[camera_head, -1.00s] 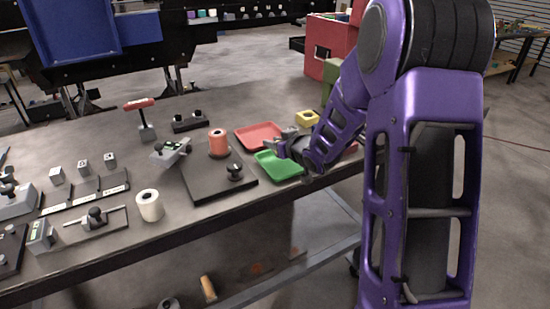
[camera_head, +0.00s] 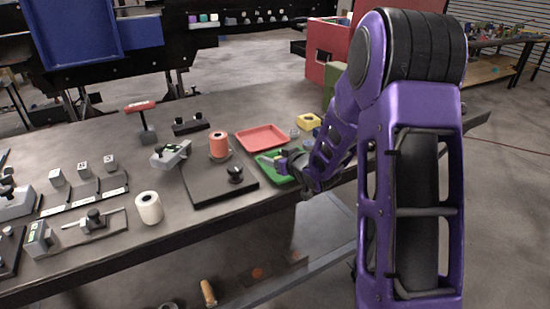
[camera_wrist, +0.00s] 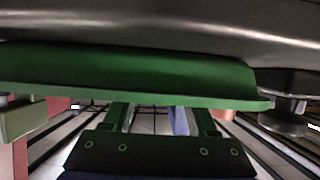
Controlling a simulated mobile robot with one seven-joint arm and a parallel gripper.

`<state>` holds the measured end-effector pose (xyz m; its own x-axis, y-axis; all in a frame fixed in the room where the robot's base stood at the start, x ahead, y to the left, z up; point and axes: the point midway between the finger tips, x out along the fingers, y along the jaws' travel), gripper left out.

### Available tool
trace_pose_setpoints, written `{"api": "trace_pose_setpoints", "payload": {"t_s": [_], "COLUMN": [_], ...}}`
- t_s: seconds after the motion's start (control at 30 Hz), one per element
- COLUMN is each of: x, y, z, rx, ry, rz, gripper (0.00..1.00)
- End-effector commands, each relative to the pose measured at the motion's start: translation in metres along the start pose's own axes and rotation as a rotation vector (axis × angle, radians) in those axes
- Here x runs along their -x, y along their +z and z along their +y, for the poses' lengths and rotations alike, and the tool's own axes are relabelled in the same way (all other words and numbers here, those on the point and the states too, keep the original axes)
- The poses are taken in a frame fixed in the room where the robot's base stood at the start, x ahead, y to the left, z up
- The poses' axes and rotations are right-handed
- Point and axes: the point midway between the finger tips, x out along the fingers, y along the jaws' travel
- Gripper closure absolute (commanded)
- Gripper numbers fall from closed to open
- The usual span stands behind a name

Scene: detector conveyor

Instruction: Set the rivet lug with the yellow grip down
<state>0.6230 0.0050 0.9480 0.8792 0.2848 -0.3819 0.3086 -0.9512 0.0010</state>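My gripper (camera_head: 283,163) is low at the green tray (camera_head: 264,160), at the table's front edge. In the wrist view its two fingers (camera_wrist: 163,119) stand apart, with floor showing between them. A pale lavender piece shows beside the right finger; I cannot tell what it is. The green tray's edge (camera_wrist: 140,80) runs across the wrist view close beyond the fingers. I cannot make out a rivet lug with a yellow grip for certain. A yellow block with a dark opening (camera_head: 308,122) stands behind the gripper. A small grey piece (camera_head: 294,133) is by the red tray's right edge.
The red tray (camera_head: 262,137) lies behind the green one. To the left is a dark plate (camera_head: 210,185) with an orange spool (camera_head: 219,145) and a black knob (camera_head: 235,174). A white roll (camera_head: 149,207) stands farther left. A red box (camera_head: 326,45) stands behind.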

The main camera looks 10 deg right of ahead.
Motion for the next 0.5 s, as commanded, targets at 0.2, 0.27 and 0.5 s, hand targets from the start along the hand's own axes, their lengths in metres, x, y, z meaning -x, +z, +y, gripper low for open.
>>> {"api": "trace_pose_setpoints", "payload": {"t_s": [0.2, 0.27, 0.5], "x": [0.001, 0.002, 0.044], "y": [-0.002, -0.005, -0.005], "z": [0.000, 0.000, 0.001], "rx": [0.000, 0.000, 0.000], "ry": [0.000, 0.000, 0.003], "rz": [0.000, 0.000, 0.001], "gripper": [0.42, 0.42, 0.42]}}
